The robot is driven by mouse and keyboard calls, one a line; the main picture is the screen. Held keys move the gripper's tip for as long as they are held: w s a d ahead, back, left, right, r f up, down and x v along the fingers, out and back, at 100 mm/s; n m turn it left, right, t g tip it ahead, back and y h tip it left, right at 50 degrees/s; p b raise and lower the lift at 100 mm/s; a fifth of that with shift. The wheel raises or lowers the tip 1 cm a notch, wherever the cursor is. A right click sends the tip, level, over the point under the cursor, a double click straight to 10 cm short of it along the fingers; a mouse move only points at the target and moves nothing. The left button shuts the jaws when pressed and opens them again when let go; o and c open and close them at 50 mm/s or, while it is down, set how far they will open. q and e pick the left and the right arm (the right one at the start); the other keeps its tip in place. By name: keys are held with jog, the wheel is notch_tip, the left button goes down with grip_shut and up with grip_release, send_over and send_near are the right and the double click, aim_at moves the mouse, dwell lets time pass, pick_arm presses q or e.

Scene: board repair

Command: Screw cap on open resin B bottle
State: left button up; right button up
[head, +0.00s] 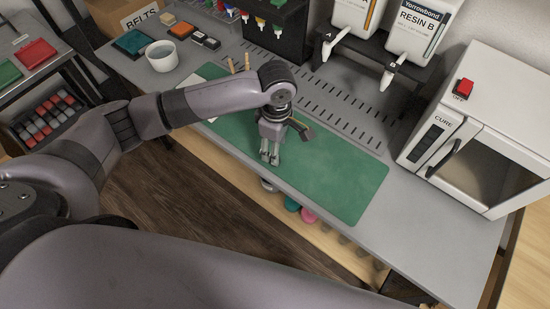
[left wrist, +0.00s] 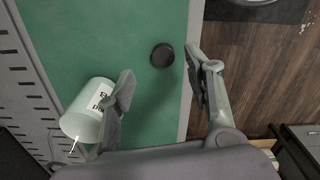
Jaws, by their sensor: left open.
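My left gripper (head: 270,158) hangs over the green mat (head: 335,185) in the head view. In the left wrist view its two fingers (left wrist: 160,88) are wide apart, with nothing held between them. A small round black cap (left wrist: 162,55) lies on the mat ahead of the fingertips, nearer the right one. A pale white container (left wrist: 88,110) with a dark printed label, only partly readable, is left of the left finger, which partly covers it. I cannot tell whether its mouth is open. I cannot make out cap or container in the head view. My right gripper is not in view.
The Resin B dispenser (head: 418,30) stands at the back, beside another dispenser. A white cure oven (head: 480,130) is on the right. A white cup (head: 161,55) and small boxes are at the back left. The mat right of my gripper is clear.

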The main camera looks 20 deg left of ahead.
pick_arm(q)
jog(key=f, duration=0.4)
jog(key=shift+s+a+f, duration=0.1)
jog(key=shift+s+f, duration=0.1)
jog(key=shift+f, duration=0.15)
jog(key=shift+c, duration=0.5)
jog(key=c, duration=0.7)
jog(key=shift+r, duration=0.1)
notch_tip(320, 180, up, 20)
jog(key=p, duration=0.1)
